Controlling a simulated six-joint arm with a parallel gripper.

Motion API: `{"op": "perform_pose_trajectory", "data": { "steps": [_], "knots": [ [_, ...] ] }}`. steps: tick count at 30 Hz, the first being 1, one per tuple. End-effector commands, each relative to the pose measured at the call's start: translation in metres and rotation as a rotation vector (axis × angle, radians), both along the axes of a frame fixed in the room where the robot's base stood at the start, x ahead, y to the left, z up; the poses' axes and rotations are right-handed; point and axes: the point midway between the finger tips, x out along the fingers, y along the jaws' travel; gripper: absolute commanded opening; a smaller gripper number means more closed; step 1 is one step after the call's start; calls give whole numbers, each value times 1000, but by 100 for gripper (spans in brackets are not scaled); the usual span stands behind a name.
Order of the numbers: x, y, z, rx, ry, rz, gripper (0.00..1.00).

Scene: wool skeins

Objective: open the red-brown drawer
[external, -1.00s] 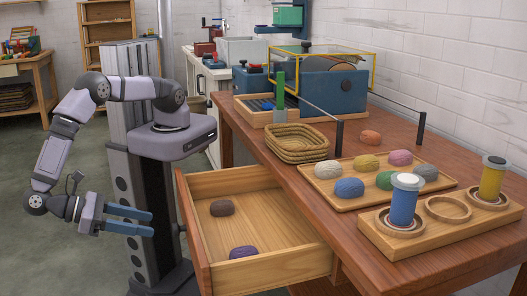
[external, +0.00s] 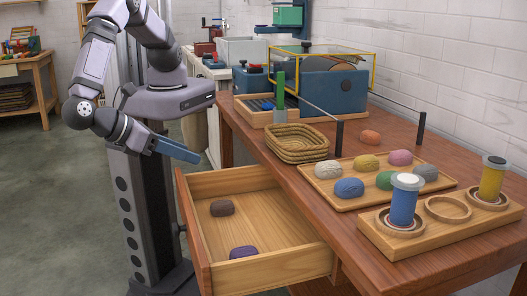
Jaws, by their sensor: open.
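The red-brown drawer (external: 262,256) stands pulled out from under the table, its pale wooden inside showing. A brown skein (external: 222,208) and a purple skein (external: 243,252) lie in it. Its handle (external: 183,228) shows at the edge of the outer face, seen nearly edge-on. My gripper (external: 190,154) is above and to the left of the drawer, apart from it, with blue fingers pointing right. The fingers overlap in this view, but nothing shows between them and the gripper is open.
On the table (external: 440,255) are a woven basket (external: 297,143), a wooden tray (external: 345,203) with several skeins, and a rack (external: 385,247) holding a blue and a yellow jar. Open floor lies left of the drawer.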

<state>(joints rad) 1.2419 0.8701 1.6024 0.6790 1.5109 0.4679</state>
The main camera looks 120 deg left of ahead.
Motion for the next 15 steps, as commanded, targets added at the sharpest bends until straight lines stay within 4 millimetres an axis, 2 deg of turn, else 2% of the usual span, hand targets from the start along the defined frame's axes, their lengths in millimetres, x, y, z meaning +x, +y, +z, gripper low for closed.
{"op": "perform_pose_trajectory", "data": {
  "steps": [1,7,10,15],
  "knots": [
    [-2,10,2,-36,45,-7,47],
    [-29,13,-70,-207,229,-110,47],
    [-41,1,-96,-300,297,-158,47],
    [-49,-33,-117,-442,353,-232,47]
  ]
}}
